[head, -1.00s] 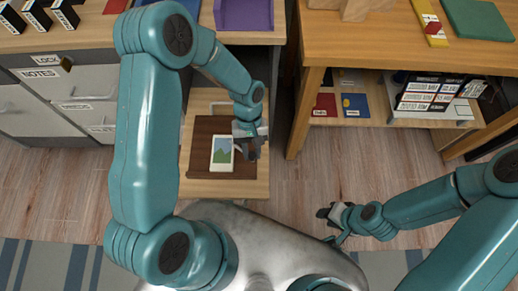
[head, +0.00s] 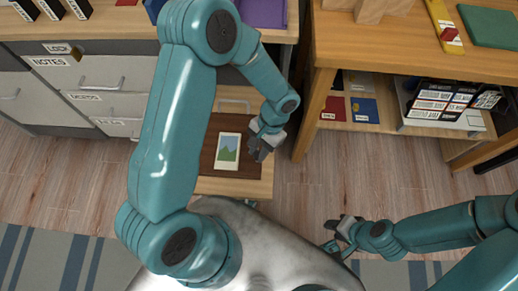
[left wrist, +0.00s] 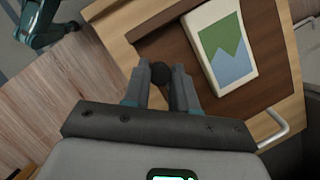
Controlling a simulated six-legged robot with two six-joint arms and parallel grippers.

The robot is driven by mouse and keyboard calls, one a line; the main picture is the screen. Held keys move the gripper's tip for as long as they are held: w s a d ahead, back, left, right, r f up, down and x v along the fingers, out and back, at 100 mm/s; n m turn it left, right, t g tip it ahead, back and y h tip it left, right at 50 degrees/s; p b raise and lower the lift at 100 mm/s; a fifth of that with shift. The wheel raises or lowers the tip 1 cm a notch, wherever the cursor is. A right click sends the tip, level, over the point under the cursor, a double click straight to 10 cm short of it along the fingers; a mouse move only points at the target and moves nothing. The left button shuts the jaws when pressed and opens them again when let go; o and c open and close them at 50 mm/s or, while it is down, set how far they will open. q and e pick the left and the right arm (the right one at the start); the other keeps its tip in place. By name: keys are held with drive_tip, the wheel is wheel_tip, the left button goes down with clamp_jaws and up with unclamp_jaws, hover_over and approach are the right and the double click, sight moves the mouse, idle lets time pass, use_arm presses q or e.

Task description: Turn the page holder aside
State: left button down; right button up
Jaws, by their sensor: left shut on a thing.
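The page holder appears to be the dark brown board (head: 212,152), lying in the open light-wood drawer. A white card with a green and blue picture (head: 227,151) lies flat on it; the card also shows in the left wrist view (left wrist: 222,45). My left gripper (head: 260,148) is at the board's right edge, beside the card. In the left wrist view my left gripper (left wrist: 160,80) is shut on a small dark round knob (left wrist: 160,72) at the board's edge. My left arm hides the board's left part. My right gripper (head: 340,235) is apart, low over the floor, its fingers seemingly spread and empty.
The drawer (head: 235,188) juts out below the left desk, with a pale handle (left wrist: 275,130). Grey drawers with labels (head: 95,98) stand left. A wooden desk (head: 410,45) with a shelf of books and boxes (head: 435,105) stands right. Bare floor (head: 390,180) lies in front of it.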

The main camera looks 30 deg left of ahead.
use_arm(q)
drive_tip(key=shift+m, duration=0.7)
drive_tip(key=c, duration=0.9)
unclamp_jaws()
drive_tip(key=p+v, duration=0.4)
drive_tip(key=v, duration=1.2)
drive_tip(key=shift+d+r, duration=0.15)
drive_tip(key=shift+d, duration=0.15)
